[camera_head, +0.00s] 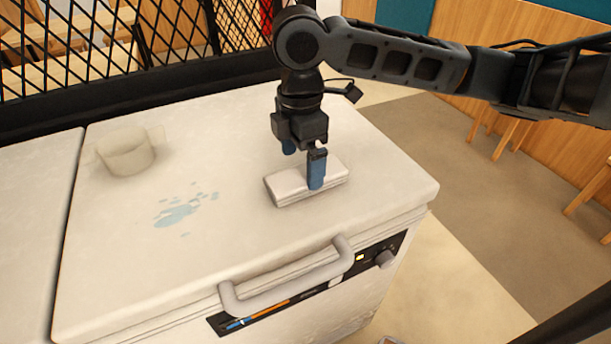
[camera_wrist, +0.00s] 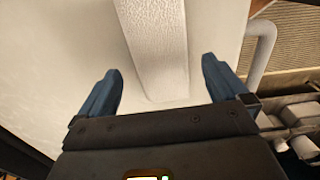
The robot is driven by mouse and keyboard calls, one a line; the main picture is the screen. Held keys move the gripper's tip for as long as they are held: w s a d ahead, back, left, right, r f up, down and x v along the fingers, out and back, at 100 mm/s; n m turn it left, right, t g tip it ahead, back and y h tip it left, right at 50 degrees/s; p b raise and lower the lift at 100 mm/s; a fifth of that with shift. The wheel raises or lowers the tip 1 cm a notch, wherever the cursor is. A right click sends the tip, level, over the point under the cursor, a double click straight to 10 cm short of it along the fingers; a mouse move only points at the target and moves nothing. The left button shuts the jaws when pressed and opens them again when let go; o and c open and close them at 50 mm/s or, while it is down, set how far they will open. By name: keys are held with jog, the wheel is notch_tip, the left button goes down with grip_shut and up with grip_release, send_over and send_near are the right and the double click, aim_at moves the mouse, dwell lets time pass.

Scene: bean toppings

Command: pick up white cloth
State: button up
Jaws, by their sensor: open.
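The white cloth (camera_head: 288,186) lies folded into a flat block on the white chest top, right of the middle in the head view. In the wrist view the cloth (camera_wrist: 156,45) runs down from the top edge as a textured white strip, its near end between the fingers. My gripper (camera_head: 304,168) points down over the cloth, with one blue finger in front of its near side. In the wrist view my gripper (camera_wrist: 158,85) is open, with clear gaps between the cloth and both fingers. The far finger is partly hidden in the head view.
A pale translucent container (camera_head: 127,152) stands at the back left of the white chest top (camera_head: 110,250). A blue spill (camera_head: 178,214) lies left of the cloth. A handle (camera_head: 290,280) sticks out along the chest's front edge. A black mesh barrier (camera_head: 130,55) stands behind.

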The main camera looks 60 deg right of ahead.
jog(key=shift+f, duration=1.3)
jog(key=shift+c, duration=0.4)
jog(key=c, duration=1)
jog(key=shift+r, duration=0.1)
jog(key=shift+r, duration=0.5)
notch_tip(320, 180, up, 2)
jog(key=shift+r, duration=0.25)
jog(key=s+d+r+b, duration=0.1)
jog(key=s+d+r, duration=0.3)
jog(key=d+r, duration=0.3)
jog(key=d, duration=0.4)
jog(key=shift+r, duration=0.2)
